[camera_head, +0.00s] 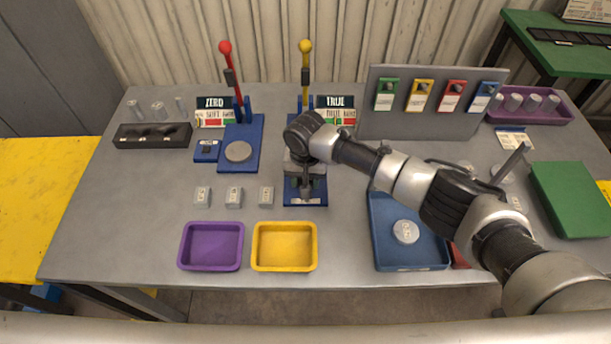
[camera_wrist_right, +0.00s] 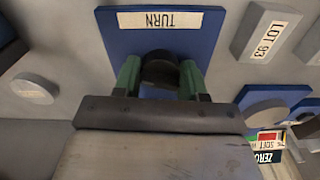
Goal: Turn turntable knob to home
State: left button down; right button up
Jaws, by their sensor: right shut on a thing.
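The turntable knob (camera_wrist_right: 159,66) is a dark round knob on a blue plate (camera_wrist_right: 215,50) labelled TURN (camera_wrist_right: 160,19) in the right wrist view. My right gripper (camera_wrist_right: 160,82) has its two green fingers on either side of the knob and is shut on it. In the head view the same right gripper (camera_head: 306,188) is over the blue plate (camera_head: 290,199) at the middle of the table, and the hand hides the knob. The way the knob points cannot be told. My left gripper is in neither view.
A red lever (camera_head: 232,75) and a yellow lever (camera_head: 305,70) stand behind. Small grey blocks (camera_head: 234,198) lie left of the plate. A purple tray (camera_head: 211,266) and a yellow tray (camera_head: 258,266) are in front. A blue tray (camera_head: 385,264) is to the right, partly under my arm.

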jog(key=n+p, duration=0.1)
jog(key=n, duration=0.4)
jog(key=shift+n+p, duration=0.3)
jog(key=shift+p, duration=0.05)
jog(key=n, duration=0.5)
jog(key=shift+p, duration=0.4)
jog(key=n, duration=0.5)
jog(key=shift+n, duration=0.4)
jog(key=n, duration=0.5)
jog(key=shift+n, duration=0.3)
jog(key=o, duration=0.9)
